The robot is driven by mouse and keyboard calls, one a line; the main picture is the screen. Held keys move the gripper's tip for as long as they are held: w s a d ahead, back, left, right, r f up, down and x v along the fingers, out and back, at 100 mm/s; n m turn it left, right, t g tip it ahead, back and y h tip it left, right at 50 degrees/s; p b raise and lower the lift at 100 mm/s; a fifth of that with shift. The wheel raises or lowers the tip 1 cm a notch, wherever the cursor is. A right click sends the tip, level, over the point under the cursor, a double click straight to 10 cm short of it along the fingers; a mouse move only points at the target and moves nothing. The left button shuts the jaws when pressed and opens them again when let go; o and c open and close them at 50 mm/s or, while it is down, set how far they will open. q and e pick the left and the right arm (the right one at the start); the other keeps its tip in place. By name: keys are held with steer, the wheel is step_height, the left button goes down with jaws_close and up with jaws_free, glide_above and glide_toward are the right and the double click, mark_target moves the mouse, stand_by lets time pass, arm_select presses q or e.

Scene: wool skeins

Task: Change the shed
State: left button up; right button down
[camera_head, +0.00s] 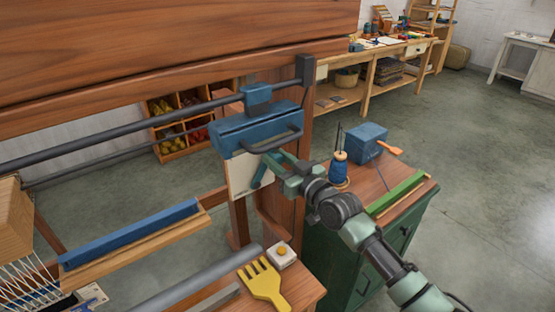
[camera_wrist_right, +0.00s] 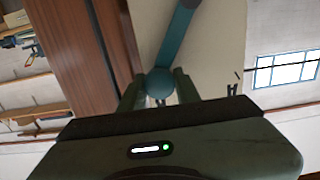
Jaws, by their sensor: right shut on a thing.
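A teal lever (camera_head: 261,172) with a rounded end stands against a pale panel (camera_head: 240,178) on the loom's right upright, below a blue block with a handle (camera_head: 255,128). In the right wrist view the lever (camera_wrist_right: 178,38) runs up from its ball end (camera_wrist_right: 158,82), which sits between my fingers. My right gripper (camera_head: 279,166) reaches the lever from the right. In its wrist view the gripper (camera_wrist_right: 158,92) is shut on the ball end. My fingers partly hide the ball in the head view. My left gripper is not in view.
A green cabinet (camera_head: 352,262) on the right holds a blue box (camera_head: 368,141), blue thread spool (camera_head: 339,170) and green bar (camera_head: 396,193). A yellow fork-shaped tool (camera_head: 264,284) lies on the wooden bench in front. Dark rods cross the loom at left. Open floor lies beyond.

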stand_by(0.3)
steer(key=s+a+n+p, duration=0.1)
steer(key=a+n, duration=0.1)
steer(key=n, duration=0.1)
steer(key=s+a+n, duration=0.2)
steer(key=n, duration=0.1)
steer(key=s+a+r+n+p, duration=0.1)
steer(key=a+n, duration=0.1)
steer(key=shift+s+a+n+p, duration=0.1)
steer(key=shift+s+n+p, duration=0.15)
steer(key=shift+n+p, duration=0.15)
steer(key=shift+s+a+f+n, duration=0.35)
steer(key=shift+a+n, duration=0.2)
steer(key=shift+n, duration=0.25)
steer(key=shift+s+a+f+n, duration=0.25)
steer(key=shift+s+a+n, duration=0.2)
steer(key=shift+n, duration=0.35)
steer(key=c, duration=1)
jaws_free()
steer(key=shift+c, duration=0.2)
